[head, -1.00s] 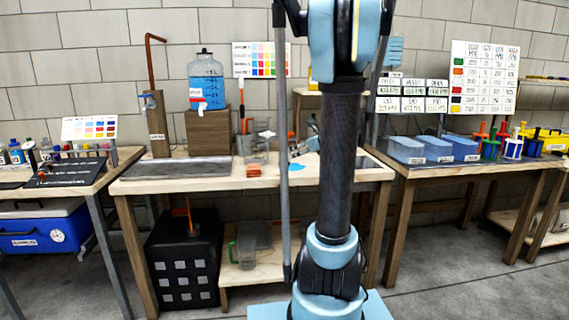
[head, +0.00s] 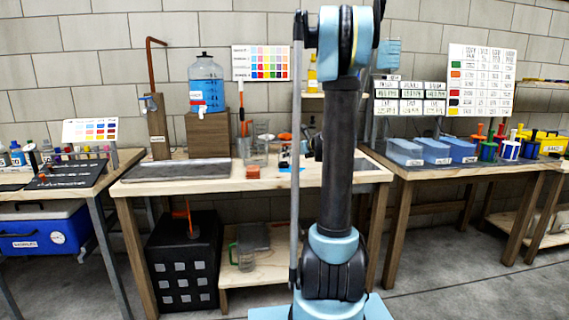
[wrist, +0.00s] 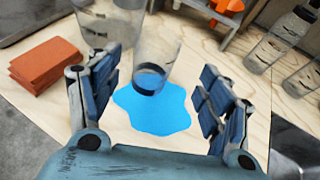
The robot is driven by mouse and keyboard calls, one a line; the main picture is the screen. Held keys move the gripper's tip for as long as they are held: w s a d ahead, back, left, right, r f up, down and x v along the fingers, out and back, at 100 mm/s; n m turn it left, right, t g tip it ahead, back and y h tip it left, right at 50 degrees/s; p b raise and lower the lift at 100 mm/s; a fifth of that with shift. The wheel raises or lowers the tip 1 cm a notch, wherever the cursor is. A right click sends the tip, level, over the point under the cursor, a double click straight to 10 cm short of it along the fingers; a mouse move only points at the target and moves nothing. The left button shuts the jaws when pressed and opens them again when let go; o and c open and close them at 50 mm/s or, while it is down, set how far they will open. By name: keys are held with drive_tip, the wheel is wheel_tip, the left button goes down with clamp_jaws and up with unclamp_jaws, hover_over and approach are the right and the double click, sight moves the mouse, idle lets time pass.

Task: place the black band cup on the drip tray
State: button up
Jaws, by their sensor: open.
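The black band cup (wrist: 156,55) is a clear cup with a dark band near its base. In the wrist view it stands upright at the edge of a bright blue puddle-shaped patch (wrist: 152,112). My gripper (wrist: 158,82) is open, with one finger to each side of the cup and patch. The cup is ahead of the palm; I see no finger touching it. The drip tray appears to be the flat grey tray (head: 178,172) on the left of the middle bench; its edge shows in the wrist view (wrist: 40,18). In the head view my arm mostly hides the gripper.
An orange-brown sponge stack (wrist: 47,65) lies left of the gripper. A larger clear container (wrist: 105,22) stands close to the cup's left. Clear bottles (wrist: 280,42) and an orange tool (wrist: 228,8) are at the right. A blue water jug (head: 206,82) stands behind the tray.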

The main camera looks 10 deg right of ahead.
drive_tip(key=shift+x, duration=1.45)
drive_tip(key=shift+a+x, duration=0.15)
drive_tip(key=shift+x, duration=1.15)
drive_tip(key=shift+a+x, duration=0.2)
drive_tip(key=shift+x, duration=1.1)
drive_tip(key=shift+s+r, duration=0.1)
drive_tip(key=shift+c, duration=0.2)
drive_tip(key=c, duration=1)
drive_tip(key=shift+c, duration=0.2)
